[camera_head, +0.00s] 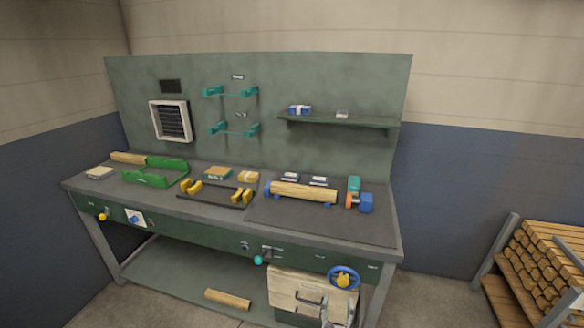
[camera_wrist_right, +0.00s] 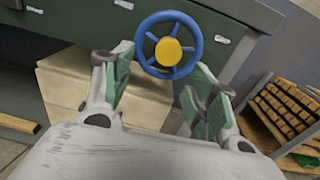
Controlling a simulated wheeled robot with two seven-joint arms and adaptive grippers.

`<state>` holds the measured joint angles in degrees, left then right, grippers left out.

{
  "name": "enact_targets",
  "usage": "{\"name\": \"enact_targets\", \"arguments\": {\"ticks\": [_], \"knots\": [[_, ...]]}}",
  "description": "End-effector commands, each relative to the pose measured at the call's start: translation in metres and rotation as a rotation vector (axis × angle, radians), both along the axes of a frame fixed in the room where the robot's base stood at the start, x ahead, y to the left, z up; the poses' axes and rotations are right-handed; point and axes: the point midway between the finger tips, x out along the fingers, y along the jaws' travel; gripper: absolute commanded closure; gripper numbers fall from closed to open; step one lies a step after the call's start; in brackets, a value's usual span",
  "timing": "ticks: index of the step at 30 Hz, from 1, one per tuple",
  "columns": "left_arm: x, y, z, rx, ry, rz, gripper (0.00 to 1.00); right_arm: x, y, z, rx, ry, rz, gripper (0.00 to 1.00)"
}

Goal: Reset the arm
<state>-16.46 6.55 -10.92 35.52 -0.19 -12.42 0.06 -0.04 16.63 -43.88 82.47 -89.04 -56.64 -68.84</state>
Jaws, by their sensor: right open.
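My right gripper (camera_head: 336,309) shows at the bottom edge of the head view, low in front of the bench. In the right wrist view my right gripper (camera_wrist_right: 162,75) has its two green-padded fingers spread apart with nothing between them. Beyond the fingertips is a blue handwheel with a yellow hub (camera_wrist_right: 169,52), on the bench front; it also shows in the head view (camera_head: 344,278). A pale box-like panel (camera_head: 290,286) is behind the gripper, below the bench top. My left gripper is in neither view.
The bench top (camera_head: 330,221) carries a turned wood piece (camera_head: 303,191), a green tray (camera_head: 154,180) and yellow supports (camera_head: 243,196). A shelf (camera_head: 340,121) is on the back panel. A rack of wood pieces (camera_head: 540,265) stands at right. A wood length (camera_head: 228,299) lies below.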

Motion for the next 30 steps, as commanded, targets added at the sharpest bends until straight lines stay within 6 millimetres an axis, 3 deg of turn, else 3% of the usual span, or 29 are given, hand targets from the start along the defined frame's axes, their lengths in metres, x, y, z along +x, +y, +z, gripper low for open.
{"name": "enact_targets", "arguments": {"ticks": [8,15,30], "knots": [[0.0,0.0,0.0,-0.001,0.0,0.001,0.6,0.0,0.017,-0.034,0.385,0.062,0.051,0.42],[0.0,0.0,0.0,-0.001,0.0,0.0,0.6,-0.012,0.02,-0.099,0.77,0.203,0.0,0.42],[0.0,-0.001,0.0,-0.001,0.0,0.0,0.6,-0.054,-0.029,-0.229,1.498,0.373,-0.412,0.42]]}}
